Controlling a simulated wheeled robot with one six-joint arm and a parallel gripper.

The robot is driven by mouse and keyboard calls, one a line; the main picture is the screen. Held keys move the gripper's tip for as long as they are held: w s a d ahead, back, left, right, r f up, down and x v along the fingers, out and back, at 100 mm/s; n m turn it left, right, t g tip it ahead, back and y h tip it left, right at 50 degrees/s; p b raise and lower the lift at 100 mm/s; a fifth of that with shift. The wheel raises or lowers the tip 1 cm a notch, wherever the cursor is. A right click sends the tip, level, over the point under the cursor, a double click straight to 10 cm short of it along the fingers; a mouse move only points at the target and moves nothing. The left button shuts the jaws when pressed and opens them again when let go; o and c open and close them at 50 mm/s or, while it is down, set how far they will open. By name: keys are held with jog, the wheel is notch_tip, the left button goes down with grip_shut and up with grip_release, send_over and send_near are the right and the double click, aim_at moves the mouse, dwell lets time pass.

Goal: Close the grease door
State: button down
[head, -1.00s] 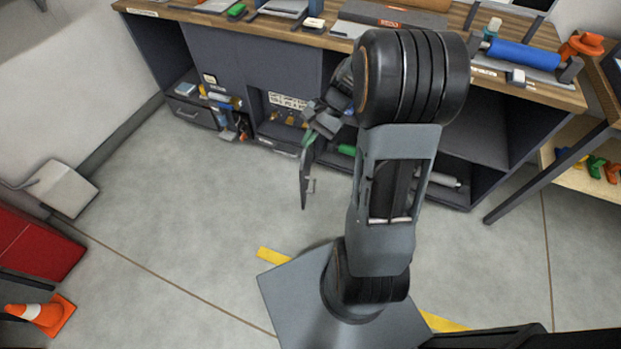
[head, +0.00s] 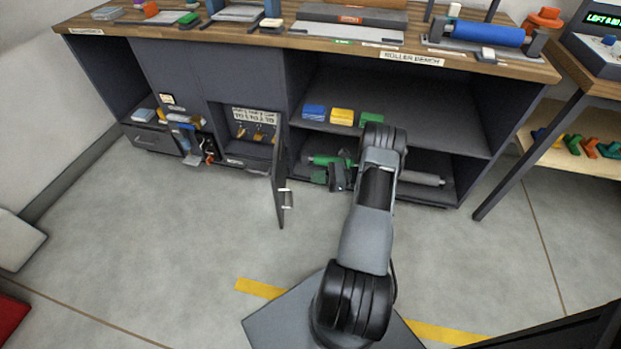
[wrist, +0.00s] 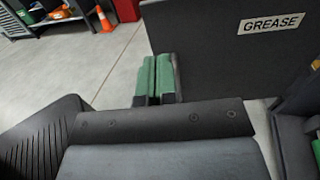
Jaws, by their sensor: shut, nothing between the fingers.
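My gripper (head: 320,177) is low, to the right of the door in the head view. In the wrist view its green fingertips (wrist: 155,78) are together and empty, in front of the door's left part. I cannot tell whether they touch it.
The compartment (head: 250,128) left of the door holds small hanging yellowish items. Blocks, including a yellow one (head: 342,116), sit above. Floor (head: 180,225) left of the door is clear.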

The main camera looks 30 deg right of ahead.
aim_at(276, 178)
jog(key=b+x, duration=0.1)
jog(key=x, duration=1)
jog(key=shift+w+a+b, duration=0.15)
jog(key=shift+a+b, duration=0.15)
jog(key=shift+a, duration=0.05)
jog(key=shift+a, duration=0.1)
